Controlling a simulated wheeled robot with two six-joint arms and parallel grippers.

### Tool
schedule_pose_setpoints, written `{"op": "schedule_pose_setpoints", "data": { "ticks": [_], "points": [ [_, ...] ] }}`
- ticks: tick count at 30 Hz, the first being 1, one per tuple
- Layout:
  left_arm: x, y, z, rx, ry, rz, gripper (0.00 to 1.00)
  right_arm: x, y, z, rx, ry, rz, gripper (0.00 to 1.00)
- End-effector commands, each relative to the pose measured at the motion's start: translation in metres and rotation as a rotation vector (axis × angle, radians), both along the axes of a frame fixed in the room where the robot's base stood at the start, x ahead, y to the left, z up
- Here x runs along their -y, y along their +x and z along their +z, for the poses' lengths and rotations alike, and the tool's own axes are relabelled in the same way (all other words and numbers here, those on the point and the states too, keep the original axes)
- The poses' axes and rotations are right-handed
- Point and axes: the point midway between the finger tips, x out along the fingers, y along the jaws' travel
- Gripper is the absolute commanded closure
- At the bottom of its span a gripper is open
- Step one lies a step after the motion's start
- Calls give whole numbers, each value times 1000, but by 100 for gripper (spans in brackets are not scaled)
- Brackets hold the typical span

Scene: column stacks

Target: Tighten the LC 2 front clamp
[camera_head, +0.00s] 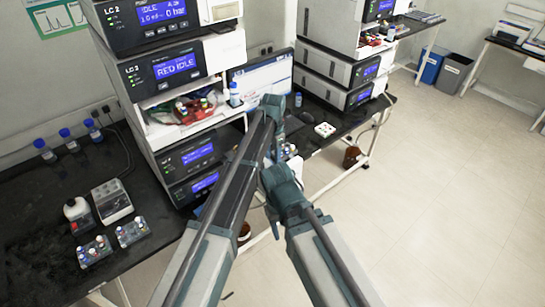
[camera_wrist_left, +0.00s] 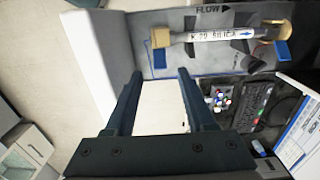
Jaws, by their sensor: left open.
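A white column labelled silica (camera_wrist_left: 216,36) lies across the upper part of the left wrist view, with a tan fitting at its left end (camera_wrist_left: 161,38) and another at its right end (camera_wrist_left: 277,32). A blue part (camera_wrist_left: 283,52) shows beside the right fitting. I cannot tell which part is the front clamp or how tight it is. My left gripper (camera_wrist_left: 160,75) is open and empty, its fingertips apart from the column in the picture. The LC 2 module (camera_head: 140,20) stands at the upper left of the head view.
A monitor (camera_head: 262,80) stands behind my arms; a keyboard (camera_wrist_left: 252,102) shows in the left wrist view. Bottles (camera_head: 45,150), a white-topped device (camera_head: 112,200) and vial racks (camera_head: 132,231) stand on the black bench at left. The floor at right is clear.

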Motion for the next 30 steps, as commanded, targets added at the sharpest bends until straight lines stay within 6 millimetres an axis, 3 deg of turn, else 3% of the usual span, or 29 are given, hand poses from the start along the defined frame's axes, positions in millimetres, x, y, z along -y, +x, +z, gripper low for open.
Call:
{"op": "schedule_pose_setpoints", "data": {
  "ticks": [1,13,30],
  "points": [
    [0,0,16,0,0,0,45,0,0,16,0,0,0,50],
    [1,0,71,0,0,0,45,0,-1,71,-3,-1,2,50],
    [1,0,76,0,0,0,45,0,-1,76,-3,0,1,50]
  ]
}}
